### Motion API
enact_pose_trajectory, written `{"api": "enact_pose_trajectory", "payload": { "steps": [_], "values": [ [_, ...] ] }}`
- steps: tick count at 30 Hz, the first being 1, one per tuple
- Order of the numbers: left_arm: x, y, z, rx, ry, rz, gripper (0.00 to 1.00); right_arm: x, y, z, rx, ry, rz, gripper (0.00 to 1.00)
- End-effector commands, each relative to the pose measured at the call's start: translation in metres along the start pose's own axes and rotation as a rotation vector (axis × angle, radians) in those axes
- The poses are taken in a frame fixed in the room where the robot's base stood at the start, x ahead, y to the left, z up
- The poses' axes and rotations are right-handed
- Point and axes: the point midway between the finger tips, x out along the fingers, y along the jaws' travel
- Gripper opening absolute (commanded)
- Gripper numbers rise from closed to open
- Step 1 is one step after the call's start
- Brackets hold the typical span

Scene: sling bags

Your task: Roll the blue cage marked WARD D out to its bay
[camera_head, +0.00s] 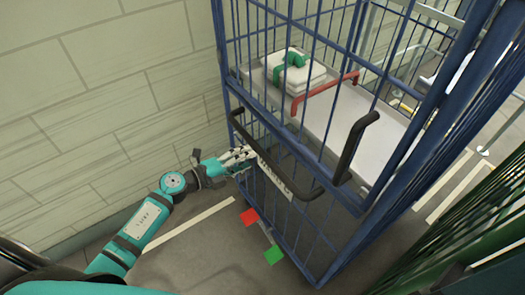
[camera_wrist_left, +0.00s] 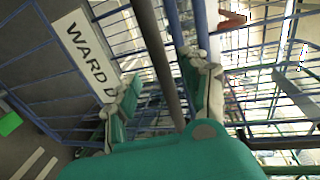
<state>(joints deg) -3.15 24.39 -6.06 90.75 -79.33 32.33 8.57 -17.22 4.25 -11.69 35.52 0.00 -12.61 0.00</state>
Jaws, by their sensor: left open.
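The blue cage (camera_head: 293,130) stands beside the block wall, and its label reads WARD D (camera_wrist_left: 85,55) in the left wrist view. A black push handle (camera_head: 292,183) curves across its near side; its bar also shows in the left wrist view (camera_wrist_left: 155,50). My left gripper (camera_head: 243,158) is open at the handle's left part, beside the label. In the left wrist view the bar passes between its two spread fingers (camera_wrist_left: 165,95). A red pedal (camera_head: 249,217) and a green pedal (camera_head: 273,255) sit low at the cage's near side. My right gripper is not in view.
Inside the cage, a shelf (camera_head: 345,118) carries a white folded stack (camera_head: 290,76) with a green strap. A red bar (camera_head: 325,92) crosses the shelf. The block wall (camera_head: 110,110) is close on the left. A dark green cage (camera_head: 480,220) stands close on the right. Floor lines show.

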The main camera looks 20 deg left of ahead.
Motion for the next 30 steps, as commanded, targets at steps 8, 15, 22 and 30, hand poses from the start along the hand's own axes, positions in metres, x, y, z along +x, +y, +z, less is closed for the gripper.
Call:
{"api": "enact_pose_trajectory", "payload": {
  "steps": [8, 15, 22, 30],
  "values": [
    [0.051, -0.001, 0.0, -0.003, 0.001, -0.002, 0.46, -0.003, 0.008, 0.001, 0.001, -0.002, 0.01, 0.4],
    [0.066, 0.0, -0.001, -0.001, 0.001, 0.0, 0.46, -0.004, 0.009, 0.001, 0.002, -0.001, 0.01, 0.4],
    [0.066, 0.0, -0.001, 0.0, 0.001, 0.001, 0.46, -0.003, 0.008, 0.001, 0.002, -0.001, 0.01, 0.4],
    [0.066, 0.0, -0.001, -0.001, 0.001, 0.0, 0.13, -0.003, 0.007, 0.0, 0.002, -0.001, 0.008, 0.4]
  ]
}}
